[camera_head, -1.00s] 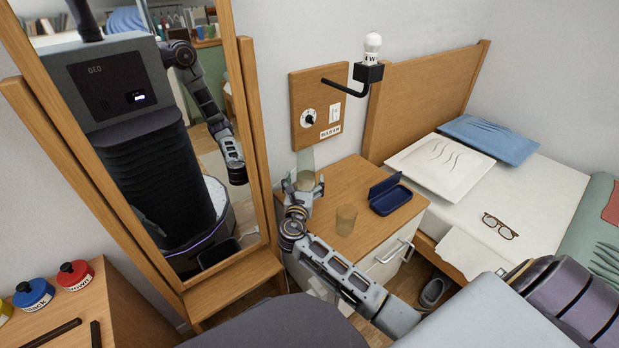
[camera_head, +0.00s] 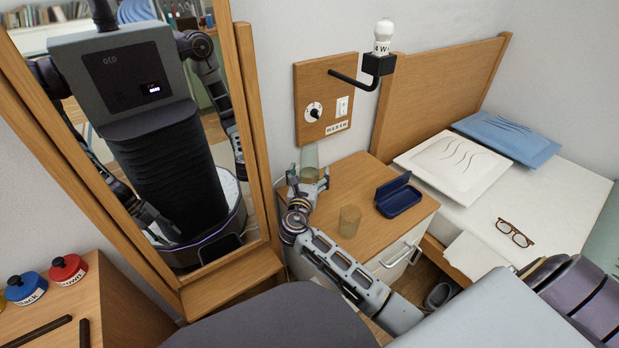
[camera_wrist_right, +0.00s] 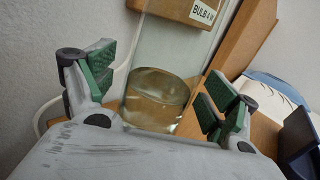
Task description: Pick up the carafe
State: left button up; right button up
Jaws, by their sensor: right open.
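The carafe (camera_head: 310,154) is a clear glass vessel standing upright at the back left of the nightstand, by the wall. In the right wrist view the carafe (camera_wrist_right: 160,95) has some liquid or tinted glass low down. My right gripper (camera_head: 308,176) is open in front of it. In the right wrist view, the green-padded fingers of the gripper (camera_wrist_right: 160,80) are spread on either side of the carafe, with gaps visible. My left gripper is not directly in view.
The wooden nightstand (camera_head: 378,242) also holds an amber glass (camera_head: 349,221) and an open blue case (camera_head: 398,196). A standing mirror (camera_head: 248,120) is close on the left. A lamp arm (camera_head: 352,82) juts out above. The bed is on the right.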

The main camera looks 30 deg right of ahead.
jog(key=c, duration=1.4)
jog(key=shift+r, duration=0.1)
jog(key=c, duration=0.3)
jog(key=shift+r, duration=0.1)
jog(key=shift+r, duration=0.1)
